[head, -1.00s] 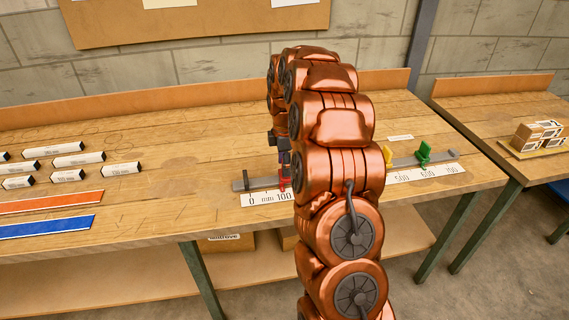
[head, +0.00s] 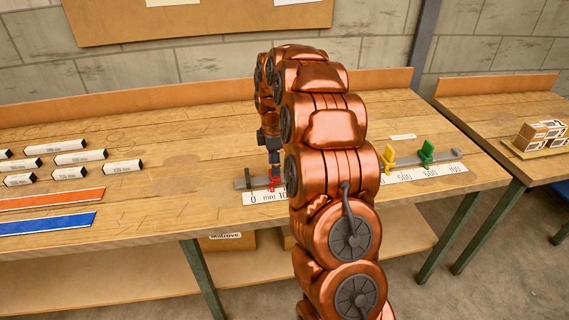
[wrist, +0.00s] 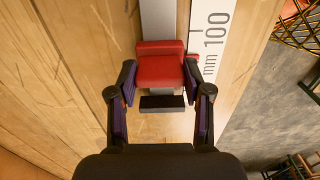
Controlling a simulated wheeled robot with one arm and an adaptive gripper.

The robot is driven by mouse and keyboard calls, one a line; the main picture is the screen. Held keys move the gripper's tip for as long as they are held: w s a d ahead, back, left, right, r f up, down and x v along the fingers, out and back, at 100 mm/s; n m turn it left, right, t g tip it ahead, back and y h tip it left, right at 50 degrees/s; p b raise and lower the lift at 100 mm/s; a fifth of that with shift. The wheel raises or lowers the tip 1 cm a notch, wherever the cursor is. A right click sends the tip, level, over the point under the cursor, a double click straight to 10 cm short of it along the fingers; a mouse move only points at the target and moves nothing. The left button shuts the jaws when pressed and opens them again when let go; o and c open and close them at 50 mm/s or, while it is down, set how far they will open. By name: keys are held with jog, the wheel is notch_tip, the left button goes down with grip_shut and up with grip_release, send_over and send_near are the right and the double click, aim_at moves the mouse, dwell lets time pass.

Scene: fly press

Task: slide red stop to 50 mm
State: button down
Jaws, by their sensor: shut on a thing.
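The red stop (wrist: 160,68) sits on the grey rail (wrist: 158,18) beside the white scale in the wrist view. My gripper (wrist: 160,80) has one finger on each side of it and is shut on it. In the head view the red stop (head: 276,184) is between the 0 and 100 labels of the scale (head: 262,198), with my gripper (head: 274,174) above it. My arm hides the middle of the rail and scale. The exact reading under the stop cannot be made out.
A yellow stop (head: 388,157) and a green stop (head: 426,152) stand further right on the rail. A dark end block (head: 249,179) is at its left end. Labelled bars (head: 80,158), an orange strip (head: 50,200) and a blue strip (head: 45,225) lie at the left.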

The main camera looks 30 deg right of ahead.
aim_at(270, 174)
jog(key=shift+w+a, duration=0.25)
jog(key=shift+a, duration=0.4)
jog(key=shift+c, duration=2.4)
grip_release()
notch_tip(270, 174, up, 12)
